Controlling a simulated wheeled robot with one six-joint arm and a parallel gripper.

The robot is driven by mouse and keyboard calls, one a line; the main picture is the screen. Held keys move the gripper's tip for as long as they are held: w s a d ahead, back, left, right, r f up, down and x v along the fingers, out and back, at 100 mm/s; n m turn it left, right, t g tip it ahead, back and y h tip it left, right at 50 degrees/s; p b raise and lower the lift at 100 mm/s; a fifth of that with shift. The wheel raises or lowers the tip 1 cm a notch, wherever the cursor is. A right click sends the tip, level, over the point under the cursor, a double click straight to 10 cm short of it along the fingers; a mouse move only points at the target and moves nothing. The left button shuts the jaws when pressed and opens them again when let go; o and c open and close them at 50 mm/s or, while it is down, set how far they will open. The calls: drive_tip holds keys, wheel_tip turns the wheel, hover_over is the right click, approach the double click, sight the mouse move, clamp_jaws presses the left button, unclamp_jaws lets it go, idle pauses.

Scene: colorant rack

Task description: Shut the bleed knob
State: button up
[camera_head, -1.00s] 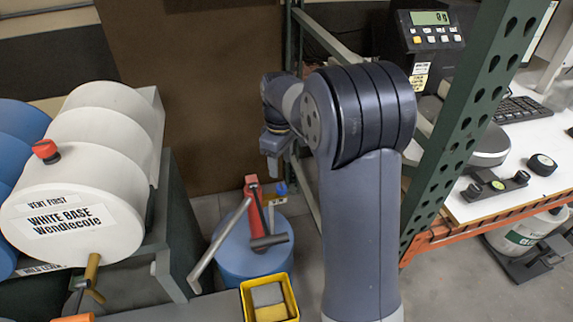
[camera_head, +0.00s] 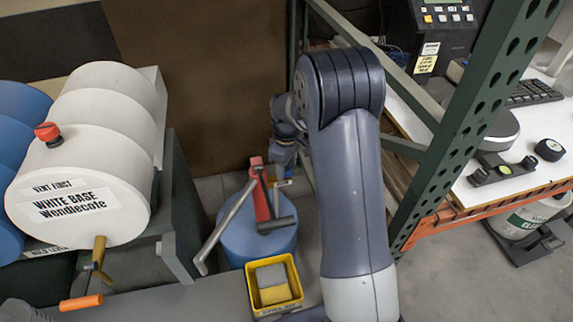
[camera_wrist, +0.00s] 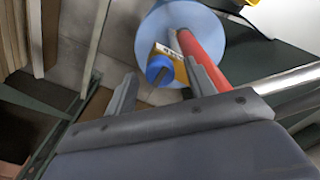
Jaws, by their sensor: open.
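The blue knob (camera_wrist: 159,69), which I take for the bleed knob, sits beside the red pump body (camera_wrist: 200,58) in the wrist view. A small label (camera_wrist: 168,52) is just behind it. My gripper (camera_wrist: 158,56) is open, with one finger on each side of the knob in the picture; contact and depth are unclear. In the head view my gripper (camera_head: 283,158) is at the upper right of the red pump (camera_head: 260,192), over the blue drum (camera_head: 235,240). There the knob is mostly hidden by my gripper.
A grey lever (camera_head: 224,226) and a dark handle (camera_head: 277,224) stick out from the pump. A yellow bin (camera_head: 285,307) stands in front of the drum.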

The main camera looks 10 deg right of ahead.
drive_tip(key=shift+c, duration=0.2)
drive_tip(key=c, duration=0.9)
drive_tip(key=shift+c, duration=0.2)
drive_tip(key=m+b, duration=0.1)
drive_tip(key=m, duration=0.3)
drive_tip(key=shift+f+m, duration=0.1)
drive_tip(key=shift+m, duration=0.3)
drive_tip(key=m, duration=0.4)
drive_tip(key=shift+m+b, duration=0.3)
drive_tip(key=m, duration=0.4)
drive_tip(key=shift+m+b, duration=0.3)
drive_tip(key=shift+m, duration=1.9)
